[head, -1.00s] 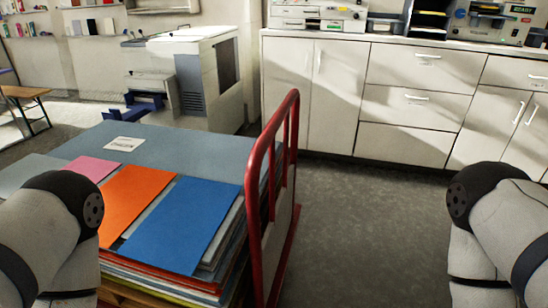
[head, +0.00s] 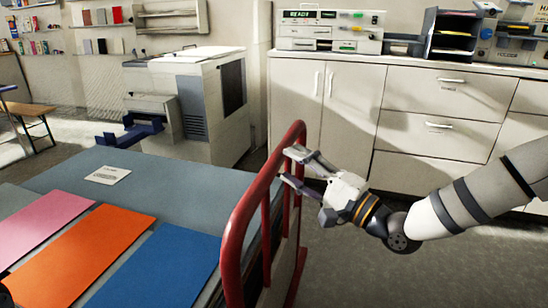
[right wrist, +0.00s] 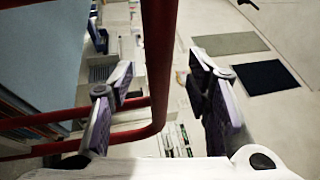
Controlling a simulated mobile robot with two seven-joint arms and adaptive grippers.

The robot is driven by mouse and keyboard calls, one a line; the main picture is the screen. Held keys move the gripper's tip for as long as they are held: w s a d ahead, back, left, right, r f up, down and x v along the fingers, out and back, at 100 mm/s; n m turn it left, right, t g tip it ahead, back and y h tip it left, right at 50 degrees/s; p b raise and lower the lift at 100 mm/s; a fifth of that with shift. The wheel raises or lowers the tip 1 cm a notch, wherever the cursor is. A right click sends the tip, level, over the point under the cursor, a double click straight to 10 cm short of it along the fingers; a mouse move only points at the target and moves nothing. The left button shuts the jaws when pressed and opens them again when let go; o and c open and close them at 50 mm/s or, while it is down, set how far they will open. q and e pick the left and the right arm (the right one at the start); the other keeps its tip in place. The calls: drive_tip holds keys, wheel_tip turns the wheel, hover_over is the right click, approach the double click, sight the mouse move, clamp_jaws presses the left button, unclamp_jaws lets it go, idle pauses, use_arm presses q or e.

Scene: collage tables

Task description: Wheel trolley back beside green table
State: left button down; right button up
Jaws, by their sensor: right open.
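The trolley's red tubular handle frame (head: 238,222) stands upright in the middle of the head view. The trolley carries a stack topped by a grey-blue board and pink, orange and blue sheets (head: 150,270). My right gripper (head: 287,165) reaches in from the right at the upper part of the handle. Its fingers are apart. In the right wrist view the red bar (right wrist: 158,60) passes between the two open fingers (right wrist: 165,105), and I see no firm contact. I cannot make out a green table.
White cabinets (head: 420,110) with devices on top line the back right. A large white machine (head: 200,100) stands at the back left, with a small wooden bench (head: 30,108) farther left. Grey floor (head: 360,260) is clear right of the trolley.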

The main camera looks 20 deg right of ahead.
sight(279, 157)
drive_tip(key=x, duration=0.5)
drive_tip(key=shift+f, duration=0.1)
drive_tip(key=shift+c, duration=0.5)
clamp_jaws()
drive_tip(key=shift+d, duration=0.1)
